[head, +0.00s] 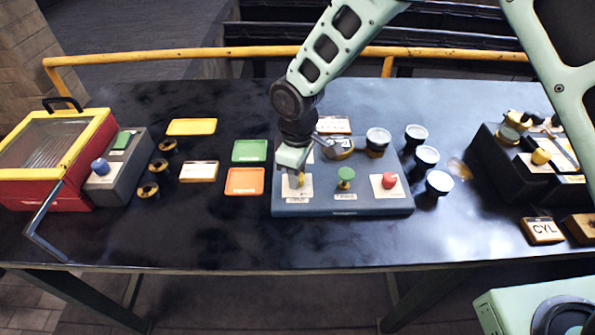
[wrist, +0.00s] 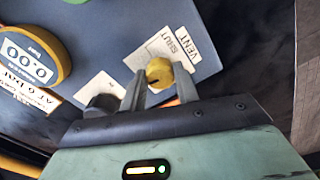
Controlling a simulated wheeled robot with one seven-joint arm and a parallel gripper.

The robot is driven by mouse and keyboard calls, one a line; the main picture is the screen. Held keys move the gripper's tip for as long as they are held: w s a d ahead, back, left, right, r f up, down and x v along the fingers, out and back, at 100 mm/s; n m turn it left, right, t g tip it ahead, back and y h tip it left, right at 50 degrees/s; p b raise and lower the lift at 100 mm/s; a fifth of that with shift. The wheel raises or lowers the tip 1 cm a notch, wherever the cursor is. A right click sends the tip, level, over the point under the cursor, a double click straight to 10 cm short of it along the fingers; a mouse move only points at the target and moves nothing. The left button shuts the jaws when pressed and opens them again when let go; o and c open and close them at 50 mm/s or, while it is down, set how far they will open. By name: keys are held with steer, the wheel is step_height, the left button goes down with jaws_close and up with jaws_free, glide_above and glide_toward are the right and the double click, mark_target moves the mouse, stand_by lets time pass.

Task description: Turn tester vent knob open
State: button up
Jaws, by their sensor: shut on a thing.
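The tester (head: 330,202) is a blue-grey panel box on the middle of the dark table. Its yellow vent knob (wrist: 160,73) shows in the wrist view beside a label plate (wrist: 163,50) reading VENT and SHUT. My gripper (wrist: 160,82) is shut on the knob, one finger on each side. In the head view my gripper (head: 294,165) reaches down over the left front of the tester and hides most of the knob. A dark mark shows on the knob's edge; its exact angle is hard to tell.
A green knob (head: 346,174) and a red button (head: 389,180) stand on the tester, right of my gripper. A round gauge (wrist: 30,55) reads 0.00. Several gauges stand behind and right. Green (head: 250,151) and orange (head: 245,181) trays lie left.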

steer(key=shift+r+n, duration=0.1)
steer(key=shift+n, duration=1.2)
steer(key=o, duration=1)
steer(key=shift+c, duration=0.2)
step_height(320, 180, up, 17)
steer(key=b, duration=0.2)
steer(key=shift+r, duration=0.15)
